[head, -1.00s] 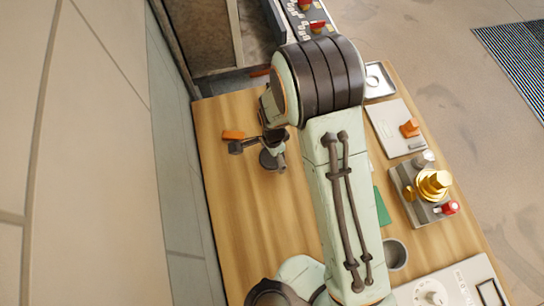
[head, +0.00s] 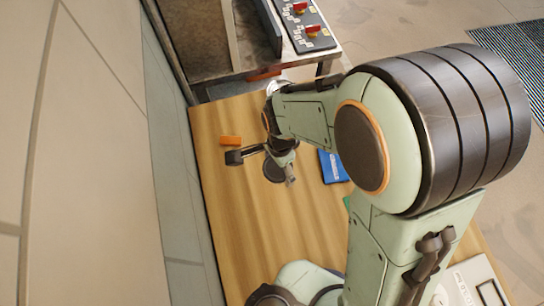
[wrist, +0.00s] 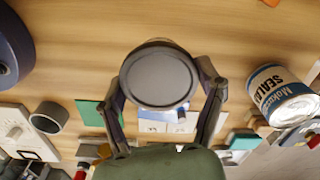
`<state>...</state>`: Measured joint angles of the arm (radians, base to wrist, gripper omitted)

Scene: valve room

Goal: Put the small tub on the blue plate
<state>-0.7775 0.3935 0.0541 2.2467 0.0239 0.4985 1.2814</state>
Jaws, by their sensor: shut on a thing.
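The small tub (wrist: 158,77) is a dark grey round tub with a flat lid. My gripper (wrist: 166,85) is shut on it, with a finger on each side, in the wrist view. In the head view the tub (head: 274,171) shows as a dark disc under my gripper (head: 266,160), over the left half of the table. I cannot tell its height above the wood. The blue plate (head: 333,167) is a flat blue rectangle with white marks, right of the tub. My arm hides part of it. In the wrist view the tub covers most of that area.
An orange block (head: 230,141) lies left of my gripper on the wooden table (head: 235,235). A grey cup (wrist: 48,117) and a green sheet (wrist: 90,112) lie left. Bare wood lies toward the front.

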